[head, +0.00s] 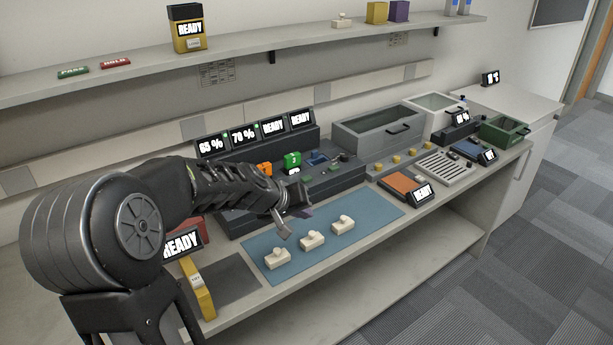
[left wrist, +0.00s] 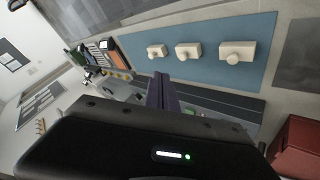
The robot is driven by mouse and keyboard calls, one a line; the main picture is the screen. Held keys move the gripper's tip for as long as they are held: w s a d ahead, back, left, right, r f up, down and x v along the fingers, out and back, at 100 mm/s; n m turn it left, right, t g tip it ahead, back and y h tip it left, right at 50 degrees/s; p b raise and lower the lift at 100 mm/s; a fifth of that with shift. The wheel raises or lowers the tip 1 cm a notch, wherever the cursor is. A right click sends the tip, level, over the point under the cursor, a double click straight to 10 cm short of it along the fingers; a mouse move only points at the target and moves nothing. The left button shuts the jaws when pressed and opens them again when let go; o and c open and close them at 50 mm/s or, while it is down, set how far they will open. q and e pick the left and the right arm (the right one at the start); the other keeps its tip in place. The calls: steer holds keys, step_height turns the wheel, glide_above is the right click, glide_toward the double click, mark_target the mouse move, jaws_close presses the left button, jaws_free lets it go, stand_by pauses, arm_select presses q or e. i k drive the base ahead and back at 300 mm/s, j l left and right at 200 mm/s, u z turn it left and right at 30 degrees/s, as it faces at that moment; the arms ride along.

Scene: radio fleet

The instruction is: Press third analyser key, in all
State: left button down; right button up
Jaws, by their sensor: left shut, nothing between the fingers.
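My left gripper (head: 294,213) is shut and empty, held in front of the dark console (head: 250,212) and above the back part of the blue mat (head: 375,210). Its closed fingers also show in the left wrist view (left wrist: 162,92). The console carries several small screens, reading 65 %, 70 % and READY (head: 272,128). An orange unit (head: 264,169) and a green unit (head: 292,160) stand in it. Several yellow knobs (head: 397,159) sit in a row right of the console. No analyser key is clearly marked, and my arm hides part of the console. My right gripper is out of view.
Three cream blocks with knobs, one in the middle (head: 312,240), stand on the mat. A grey bin (head: 376,132), an orange pad (head: 401,186) and a slotted tray (head: 446,166) lie to the right. A yellow upright piece (head: 197,288) stands at front left. A shelf (head: 240,58) runs above.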

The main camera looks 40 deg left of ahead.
mark_target(305, 179)
steer(key=i+j, duration=0.7)
steer(key=j, duration=0.25)
